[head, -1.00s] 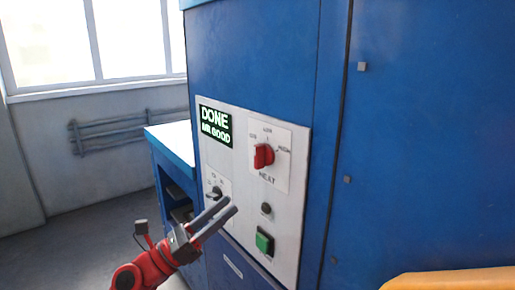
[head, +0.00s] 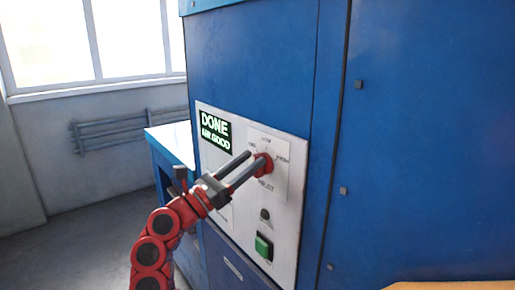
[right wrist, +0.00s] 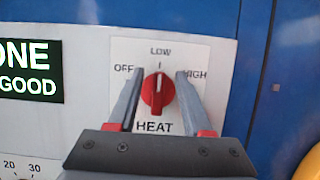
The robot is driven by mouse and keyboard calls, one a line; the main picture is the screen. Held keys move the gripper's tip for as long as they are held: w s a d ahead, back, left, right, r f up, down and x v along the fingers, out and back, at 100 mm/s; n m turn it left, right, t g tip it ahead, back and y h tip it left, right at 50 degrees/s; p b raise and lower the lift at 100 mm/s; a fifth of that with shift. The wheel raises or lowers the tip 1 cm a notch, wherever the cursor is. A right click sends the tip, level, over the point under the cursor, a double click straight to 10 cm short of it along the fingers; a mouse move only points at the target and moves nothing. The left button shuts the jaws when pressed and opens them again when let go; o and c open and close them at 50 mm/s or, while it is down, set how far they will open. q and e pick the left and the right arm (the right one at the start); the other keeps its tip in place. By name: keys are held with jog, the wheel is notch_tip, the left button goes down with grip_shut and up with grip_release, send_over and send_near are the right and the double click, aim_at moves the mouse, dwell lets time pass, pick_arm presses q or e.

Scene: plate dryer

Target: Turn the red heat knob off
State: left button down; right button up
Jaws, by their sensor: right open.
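The red heat knob (head: 263,164) is on the white control panel (head: 284,215) of the blue machine. In the right wrist view the knob (right wrist: 158,90) shows a white mark pointing up toward LOW, with OFF at its left and HIGH at its right. My right gripper (head: 248,164) is open, its fingers reaching to the knob. In the right wrist view my right gripper (right wrist: 157,82) has one finger on each side of the knob, with gaps between. I cannot tell how deep the fingertips are. My left gripper is not in view.
A blue-edged table (head: 172,142) stands at the left.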

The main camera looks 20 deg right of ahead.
aim_at(254, 157)
jog(key=shift+x, duration=1.6)
jog(key=shift+c, duration=0.3)
grip_shut()
